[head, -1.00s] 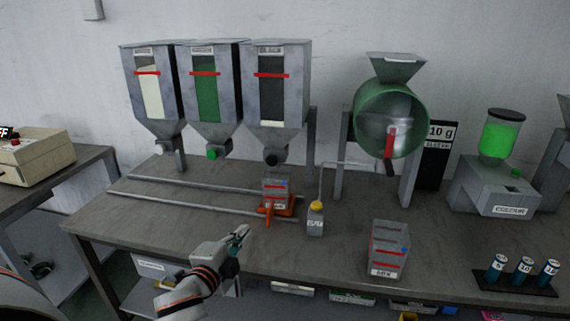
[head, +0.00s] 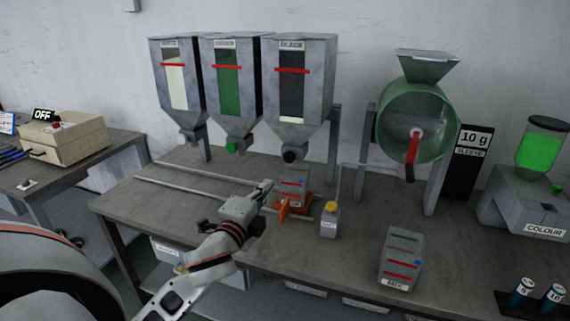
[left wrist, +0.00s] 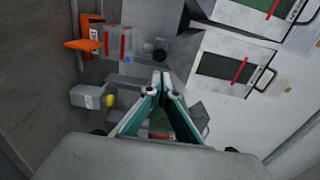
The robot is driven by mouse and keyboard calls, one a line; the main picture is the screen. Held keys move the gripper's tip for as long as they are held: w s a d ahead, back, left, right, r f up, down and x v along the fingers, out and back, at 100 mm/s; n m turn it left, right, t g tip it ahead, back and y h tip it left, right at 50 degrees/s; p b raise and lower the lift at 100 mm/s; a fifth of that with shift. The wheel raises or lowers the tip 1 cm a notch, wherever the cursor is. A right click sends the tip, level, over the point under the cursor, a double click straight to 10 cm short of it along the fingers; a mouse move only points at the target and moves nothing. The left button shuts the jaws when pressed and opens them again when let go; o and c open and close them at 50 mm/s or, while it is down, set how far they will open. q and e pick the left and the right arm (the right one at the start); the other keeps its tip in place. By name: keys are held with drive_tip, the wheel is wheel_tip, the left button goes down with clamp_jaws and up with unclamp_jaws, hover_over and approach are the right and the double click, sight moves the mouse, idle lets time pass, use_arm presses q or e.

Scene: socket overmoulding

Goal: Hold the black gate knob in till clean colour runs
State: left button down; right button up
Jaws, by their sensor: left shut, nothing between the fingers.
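The black gate knob (head: 290,154) sits under the outlet of the right-hand hopper (head: 296,105), the one with the dark window. A dark round knob (left wrist: 159,56) shows just beyond my fingertips in the left wrist view. My left gripper (head: 266,188) is shut and empty, below and left of the black knob, apart from it. Its fingertips (left wrist: 160,88) meet in the left wrist view. A grey container with a red line (head: 293,182) stands on an orange carriage (head: 294,207) below the knob. My right gripper is not in view.
A yellow-capped bottle (head: 330,220) stands right of the carriage, and another grey red-lined container (head: 401,262) stands near the front edge. Two rails (head: 190,185) run along the bench. A green drum (head: 417,120) with a red handle stands at right.

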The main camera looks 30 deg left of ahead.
sight(288, 158)
use_arm(q)
drive_tip(key=x, duration=1.3)
drive_tip(key=shift+w+a, duration=0.15)
drive_tip(key=shift+w, duration=0.2)
drive_tip(key=shift+w+a+r, duration=0.1)
drive_tip(key=shift+w+a, duration=0.05)
drive_tip(key=shift+w, duration=0.45)
drive_tip(key=shift+w+a+p, duration=0.1)
drive_tip(key=shift+w+p, duration=0.3)
drive_tip(key=shift+p, duration=0.05)
idle(0.7)
idle(1.2)
